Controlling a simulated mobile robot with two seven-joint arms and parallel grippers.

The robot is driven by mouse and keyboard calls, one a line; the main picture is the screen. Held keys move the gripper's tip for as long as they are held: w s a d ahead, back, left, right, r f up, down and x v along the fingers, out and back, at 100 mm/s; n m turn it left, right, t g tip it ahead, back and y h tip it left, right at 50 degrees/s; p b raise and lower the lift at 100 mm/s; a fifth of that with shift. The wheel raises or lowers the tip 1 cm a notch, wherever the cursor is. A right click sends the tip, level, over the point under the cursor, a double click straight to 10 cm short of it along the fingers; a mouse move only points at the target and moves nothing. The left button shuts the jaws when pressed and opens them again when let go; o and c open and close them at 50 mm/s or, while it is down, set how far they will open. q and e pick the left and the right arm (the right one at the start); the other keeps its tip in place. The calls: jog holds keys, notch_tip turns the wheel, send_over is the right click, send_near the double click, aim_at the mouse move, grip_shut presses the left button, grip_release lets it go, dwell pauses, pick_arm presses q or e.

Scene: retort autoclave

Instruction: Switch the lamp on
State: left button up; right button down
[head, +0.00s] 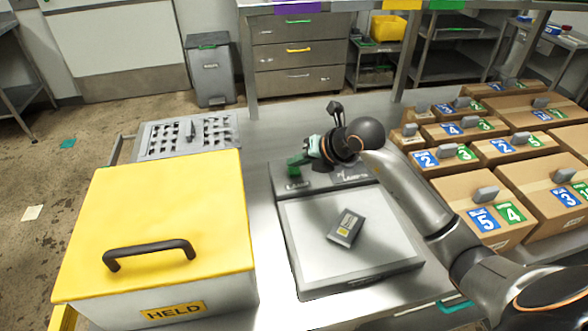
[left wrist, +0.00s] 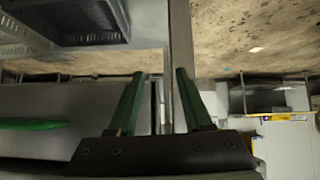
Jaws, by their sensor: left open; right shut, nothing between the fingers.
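A flat unit with a pale panel (head: 365,215) in a dark frame lies on the metal bench in the head view; this looks like the lamp. Its panel looks grey-white, and I cannot tell whether it is lit. A dark strip with small lettering runs along its far edge. My right gripper (head: 299,164), with green fingertips, is shut and empty at the left end of that strip. It covers any switch there, and I cannot tell whether it touches. My left gripper (left wrist: 160,74) is open and empty in the left wrist view.
Several numbered cartons (head: 480,183) fill the right side.

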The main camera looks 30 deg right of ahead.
aim_at(298, 173)
jog(key=shift+f+b, duration=0.4)
jog(key=shift+f, duration=0.15)
dwell(0.4)
jog(key=shift+r, duration=0.15)
jog(key=shift+r+p, duration=0.8)
jog(key=shift+r, duration=0.05)
notch_tip(298, 173, up, 6)
jog(key=p, duration=0.4)
jog(key=shift+p, duration=0.3)
